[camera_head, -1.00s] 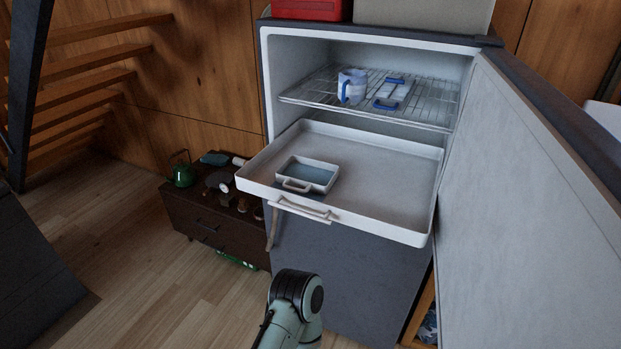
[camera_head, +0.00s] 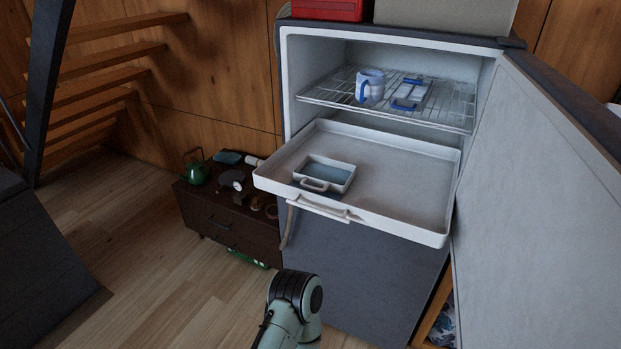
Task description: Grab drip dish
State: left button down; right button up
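A small white rectangular dish (camera_head: 338,186) with a handle at its front and a bluish inside, seemingly the drip dish, sits at the left front of a wide white pulled-out tray (camera_head: 400,212). The tray juts from the open fridge (camera_head: 350,258) and has a handle on its front edge. A green-grey link of my arm with a dark joint shows at the bottom centre, below the tray and apart from it. Neither gripper can be seen.
The fridge door (camera_head: 540,190) stands open at the right. A wire shelf (camera_head: 445,104) above the tray holds a blue-white mug (camera_head: 370,88) and a blue-handled dish (camera_head: 412,95). A low dark cabinet (camera_head: 228,222) with a green kettle (camera_head: 195,168) stands left. Floor at left is clear.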

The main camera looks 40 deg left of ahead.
aim_at(314, 173)
jog(key=k+j+u, duration=0.2)
jog(key=j, duration=0.2)
jog(key=k+j+u, duration=0.2)
jog(key=j, duration=1.3)
